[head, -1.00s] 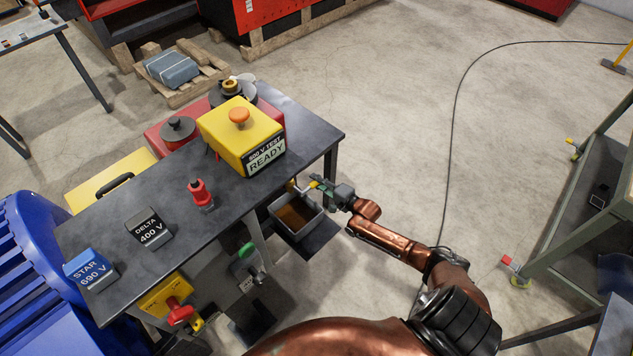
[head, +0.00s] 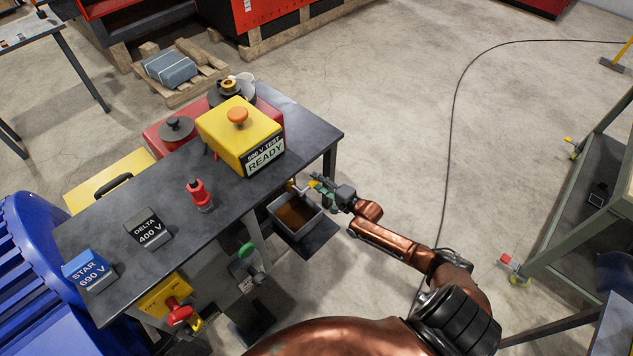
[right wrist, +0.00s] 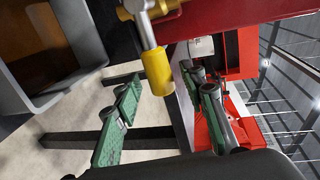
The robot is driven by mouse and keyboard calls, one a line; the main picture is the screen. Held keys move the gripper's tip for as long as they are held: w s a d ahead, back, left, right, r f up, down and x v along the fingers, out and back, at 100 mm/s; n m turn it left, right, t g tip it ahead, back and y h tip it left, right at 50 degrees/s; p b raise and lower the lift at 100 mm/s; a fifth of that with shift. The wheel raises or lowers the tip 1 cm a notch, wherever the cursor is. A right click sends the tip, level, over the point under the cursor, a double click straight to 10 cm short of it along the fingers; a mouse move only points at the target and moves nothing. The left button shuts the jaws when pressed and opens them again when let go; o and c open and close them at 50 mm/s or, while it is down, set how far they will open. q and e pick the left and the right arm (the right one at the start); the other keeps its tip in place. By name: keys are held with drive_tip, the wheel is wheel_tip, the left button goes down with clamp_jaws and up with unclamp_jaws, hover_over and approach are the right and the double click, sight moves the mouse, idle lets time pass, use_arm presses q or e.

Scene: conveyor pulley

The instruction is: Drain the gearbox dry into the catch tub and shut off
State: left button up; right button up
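The catch tub (head: 318,222) is a grey open box on a dark mat beside the bench, with brown liquid or a brown inside. Its wall (right wrist: 92,48) shows at the upper left in the right wrist view. A brass drain valve (right wrist: 139,8) with a yellow handle (right wrist: 157,72) is at the top middle there. My right gripper (head: 316,184) is at the valve beside the bench. In the right wrist view its green-padded fingers (right wrist: 162,85) are apart, with the yellow handle between their tips and gaps at both sides. I see no falling stream. My left gripper is out of view.
The dark bench (head: 225,205) carries a yellow READY box (head: 235,130), a red plug-like piece (head: 200,195) and the DELTA (head: 148,228) and STAR (head: 88,268) blocks. A green-knobbed lever (head: 246,252) and a red rotary switch (head: 178,314) are below its front edge.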

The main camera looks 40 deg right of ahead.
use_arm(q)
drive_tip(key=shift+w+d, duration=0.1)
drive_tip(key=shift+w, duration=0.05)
use_arm(e)
drive_tip(key=v, duration=1.1)
